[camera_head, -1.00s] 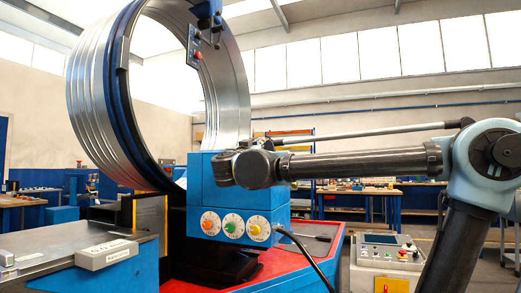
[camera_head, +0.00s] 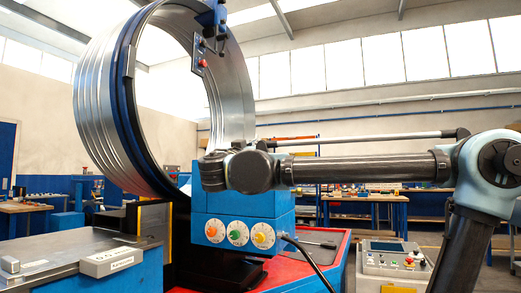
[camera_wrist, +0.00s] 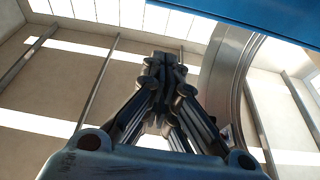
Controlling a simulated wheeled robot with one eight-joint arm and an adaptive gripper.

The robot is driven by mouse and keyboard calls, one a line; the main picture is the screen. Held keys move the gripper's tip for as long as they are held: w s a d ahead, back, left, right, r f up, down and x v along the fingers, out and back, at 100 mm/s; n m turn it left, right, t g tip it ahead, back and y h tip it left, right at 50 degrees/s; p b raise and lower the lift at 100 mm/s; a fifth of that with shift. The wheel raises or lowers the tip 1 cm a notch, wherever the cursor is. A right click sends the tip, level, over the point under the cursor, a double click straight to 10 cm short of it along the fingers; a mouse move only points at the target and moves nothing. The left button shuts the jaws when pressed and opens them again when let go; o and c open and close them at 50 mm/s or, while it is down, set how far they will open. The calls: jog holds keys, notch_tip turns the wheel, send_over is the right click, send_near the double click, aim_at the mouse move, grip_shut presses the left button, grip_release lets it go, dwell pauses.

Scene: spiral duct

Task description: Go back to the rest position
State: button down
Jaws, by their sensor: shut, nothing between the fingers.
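My gripper (camera_wrist: 163,62) shows in the wrist view, with its fingers together and nothing between them. It points up toward the wall and roof windows. In the head view my dark arm runs level from the right and ends in front of the blue control box; the gripper itself cannot be made out there. The spiral duct (camera_head: 97,110) is a large ribbed silver ring standing upright on the machine at the left. Part of its silver curve (camera_wrist: 226,80) also shows in the wrist view, to the right of my gripper.
The blue control box (camera_head: 240,214) with several coloured dials stands behind my arm. A metal table (camera_head: 70,258) is at the lower left, and a control panel (camera_head: 393,262) is at the lower right. A blue beam (camera_wrist: 260,14) crosses the wrist view's upper right.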

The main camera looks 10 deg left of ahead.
jog(key=shift+v, duration=0.9)
jog(key=w+d+f+n+g+h, duration=0.1)
jog(key=w+d+f+g, duration=0.25)
jog(key=d+f, duration=0.4)
jog(key=w+d+f+n+g+h, duration=0.1)
jog(key=w+d+f+g+h, duration=0.2)
jog(key=d+f, duration=0.45)
jog(key=d+f+g+y, duration=0.1)
jog(key=d+f+g, duration=0.5)
jog(key=d+f, duration=0.75)
jog(key=s+d+f+g+y, duration=0.1)
jog(key=s+d+f+g, duration=0.15)
jog(key=f, duration=0.35)
jog(key=s+d+f+n+g+y, duration=0.1)
jog(key=s+d+f, duration=0.15)
jog(key=f, duration=0.25)
jog(key=s+d+f+g+y, duration=0.1)
jog(key=s+f, duration=0.3)
jog(key=f, duration=0.2)
jog(key=s+a+f+g+y, duration=0.2)
jog(key=s+f+y, duration=0.4)
jog(key=f, duration=0.8)
jog(key=shift+s+a+n, duration=0.35)
jog(key=shift+s+n, duration=0.05)
jog(key=shift+s, duration=0.75)
